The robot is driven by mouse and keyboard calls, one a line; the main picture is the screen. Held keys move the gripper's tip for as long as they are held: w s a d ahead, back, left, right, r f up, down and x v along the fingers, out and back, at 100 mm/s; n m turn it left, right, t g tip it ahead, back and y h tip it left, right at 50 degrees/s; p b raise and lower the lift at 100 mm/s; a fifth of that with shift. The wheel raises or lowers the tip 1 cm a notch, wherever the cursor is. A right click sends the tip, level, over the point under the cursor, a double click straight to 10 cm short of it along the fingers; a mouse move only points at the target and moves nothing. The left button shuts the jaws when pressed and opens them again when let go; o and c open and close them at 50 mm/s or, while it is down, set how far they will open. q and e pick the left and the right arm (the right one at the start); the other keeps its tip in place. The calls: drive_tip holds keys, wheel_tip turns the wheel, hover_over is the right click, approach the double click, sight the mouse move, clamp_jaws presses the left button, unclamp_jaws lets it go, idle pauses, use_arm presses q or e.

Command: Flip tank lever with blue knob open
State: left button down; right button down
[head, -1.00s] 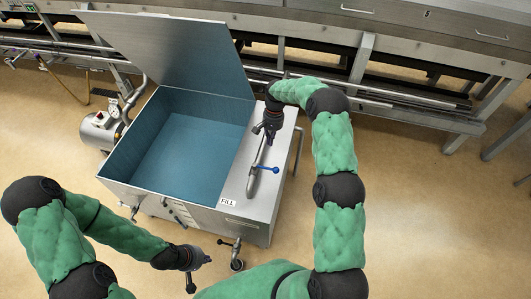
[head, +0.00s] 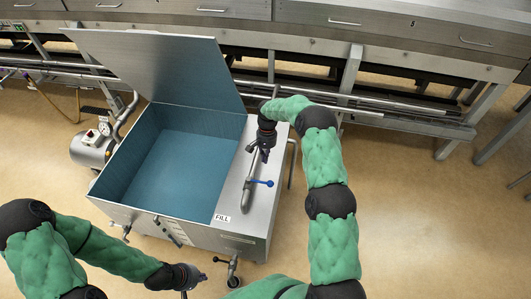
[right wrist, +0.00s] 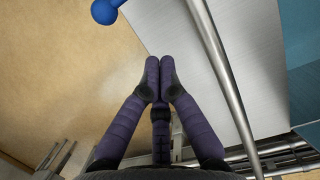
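The steel tank (head: 232,240) stands open with its lid raised. On its right top is a grey pipe with a lever whose blue knob (head: 270,183) points right in the head view. The blue knob also shows at the top edge of the right wrist view (right wrist: 104,11), left of the fingers. My right gripper (head: 264,157) is over the tank top beside the pipe, a little behind the lever and apart from it. Its fingertips (right wrist: 160,64) are together with nothing seen between them. My left gripper (head: 187,291) is low in front of the tank, cut off by the bottom edge.
A FILL label (head: 222,218) is on the tank's front corner. A motor unit with a gauge (head: 95,145) stands left of the tank. Long steel machines and rails (head: 400,115) run behind. The floor (head: 430,220) to the right is clear.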

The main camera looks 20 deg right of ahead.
sight(261, 182)
drive_tip(key=s+a+f, duration=0.3)
drive_tip(key=s+f, duration=0.1)
drive_tip(key=shift+f+b, duration=0.35)
drive_tip(key=shift+b, duration=0.1)
